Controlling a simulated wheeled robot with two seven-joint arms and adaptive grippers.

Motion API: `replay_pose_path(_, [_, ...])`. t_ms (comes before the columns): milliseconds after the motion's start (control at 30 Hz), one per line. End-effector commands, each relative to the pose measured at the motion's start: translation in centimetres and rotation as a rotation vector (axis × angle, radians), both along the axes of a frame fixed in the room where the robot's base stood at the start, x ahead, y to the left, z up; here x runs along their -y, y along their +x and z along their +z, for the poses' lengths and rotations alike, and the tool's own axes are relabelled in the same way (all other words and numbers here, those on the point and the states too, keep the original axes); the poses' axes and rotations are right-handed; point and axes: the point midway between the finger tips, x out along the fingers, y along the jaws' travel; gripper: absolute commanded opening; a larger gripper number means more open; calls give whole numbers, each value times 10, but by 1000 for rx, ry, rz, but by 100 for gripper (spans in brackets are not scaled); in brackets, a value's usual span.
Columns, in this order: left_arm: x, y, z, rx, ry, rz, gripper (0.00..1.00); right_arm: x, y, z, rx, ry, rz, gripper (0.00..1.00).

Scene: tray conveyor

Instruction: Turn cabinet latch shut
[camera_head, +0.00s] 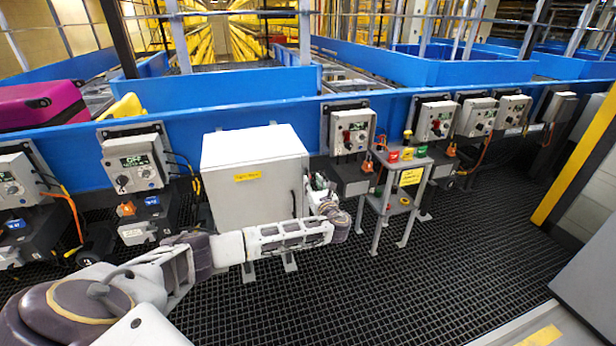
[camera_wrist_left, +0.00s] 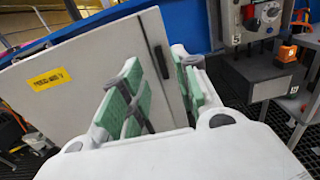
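The pale grey cabinet (camera_head: 250,205) with a yellow label stands left of centre in the head view. Its front (camera_wrist_left: 85,85) fills the left of the left wrist view. A dark, thin latch handle (camera_wrist_left: 161,61) sits near the right edge of that front; I cannot tell whether it is turned fully shut. My left gripper (camera_head: 318,188) is at the cabinet's right front edge. Its two green-padded fingers (camera_wrist_left: 160,92) are apart, with the handle and the cabinet edge showing between them. I cannot tell whether a finger touches the handle. My right gripper is out of view.
A small stand (camera_head: 402,158) with coloured buttons is right of the cabinet. Control boxes (camera_head: 137,165) are mounted along the blue conveyor wall (camera_head: 210,90). A magenta case (camera_head: 40,103) lies at left. The black grid floor (camera_head: 420,290) in front is clear.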

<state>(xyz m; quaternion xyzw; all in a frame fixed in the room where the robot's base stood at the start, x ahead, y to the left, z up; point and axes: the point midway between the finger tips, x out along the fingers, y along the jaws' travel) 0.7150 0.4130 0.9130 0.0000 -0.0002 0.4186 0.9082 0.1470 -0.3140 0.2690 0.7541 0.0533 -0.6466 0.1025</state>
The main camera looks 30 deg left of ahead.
Motion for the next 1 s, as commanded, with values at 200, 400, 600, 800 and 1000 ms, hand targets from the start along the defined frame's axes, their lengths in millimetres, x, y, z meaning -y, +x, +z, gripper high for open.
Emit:
replay_pose_path(200, [-21,18,0,0,1,2,31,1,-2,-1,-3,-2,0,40])
replay_pose_path(400, [-37,31,0,1,1,2,31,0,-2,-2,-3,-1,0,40])
replay_pose_path(600, [-46,39,0,-1,1,1,31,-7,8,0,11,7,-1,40])
replay_pose_path(800, [-49,42,0,0,0,1,31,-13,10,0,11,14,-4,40])
replay_pose_path(1000, [-49,41,0,0,0,0,31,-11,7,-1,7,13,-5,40])
